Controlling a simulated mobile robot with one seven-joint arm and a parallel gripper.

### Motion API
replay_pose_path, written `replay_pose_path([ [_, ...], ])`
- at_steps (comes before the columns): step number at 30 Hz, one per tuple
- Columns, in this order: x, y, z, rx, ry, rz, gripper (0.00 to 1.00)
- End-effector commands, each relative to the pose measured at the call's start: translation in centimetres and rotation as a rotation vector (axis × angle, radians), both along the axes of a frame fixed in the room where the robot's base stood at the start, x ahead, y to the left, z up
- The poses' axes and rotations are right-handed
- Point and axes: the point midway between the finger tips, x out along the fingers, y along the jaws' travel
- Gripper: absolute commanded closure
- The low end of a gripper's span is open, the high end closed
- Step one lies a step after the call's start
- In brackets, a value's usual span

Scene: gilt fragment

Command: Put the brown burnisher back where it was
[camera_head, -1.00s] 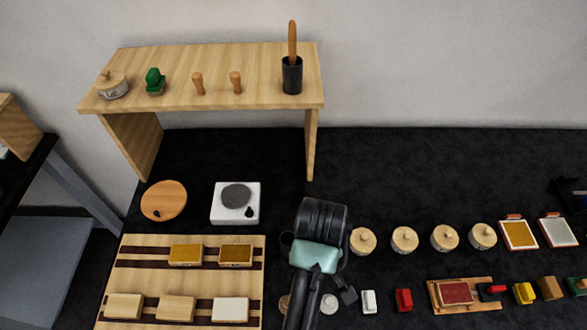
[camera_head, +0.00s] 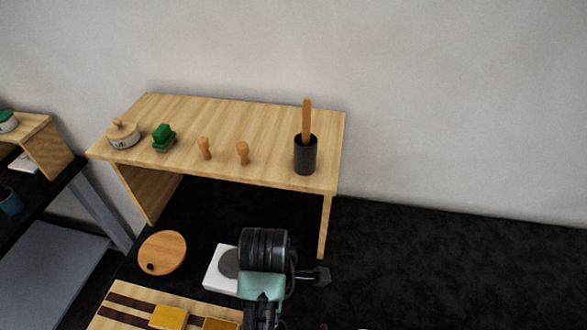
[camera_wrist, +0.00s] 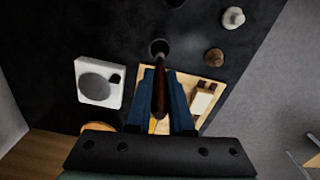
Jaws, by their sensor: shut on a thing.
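In the wrist view a slim brown burnisher (camera_wrist: 160,92) lies between the two blue fingers of my gripper (camera_wrist: 164,100), which is shut on it. It points away from the wrist, and a dark round end with a pale rim shows just beyond it. On the shelf (camera_head: 255,120) stand two light-brown pegs (camera_head: 204,148) and a black cup (camera_head: 305,157) with an upright wooden stick (camera_head: 307,117).
Below are a round wooden board (camera_head: 162,252), a white hot plate (camera_head: 216,272), partly behind my arm, and a striped wooden rack (camera_head: 122,302).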

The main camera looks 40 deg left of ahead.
Motion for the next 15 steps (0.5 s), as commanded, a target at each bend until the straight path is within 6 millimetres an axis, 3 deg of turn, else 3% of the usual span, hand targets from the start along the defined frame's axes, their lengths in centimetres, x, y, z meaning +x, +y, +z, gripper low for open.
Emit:
replay_pose_path([
  [9, -0.2, -0.1, -4.8, -0.004, 0.005, -0.002, 1.00],
  [15, -0.1, -0.1, -6.8, -0.003, 0.003, -0.003, 1.00],
])
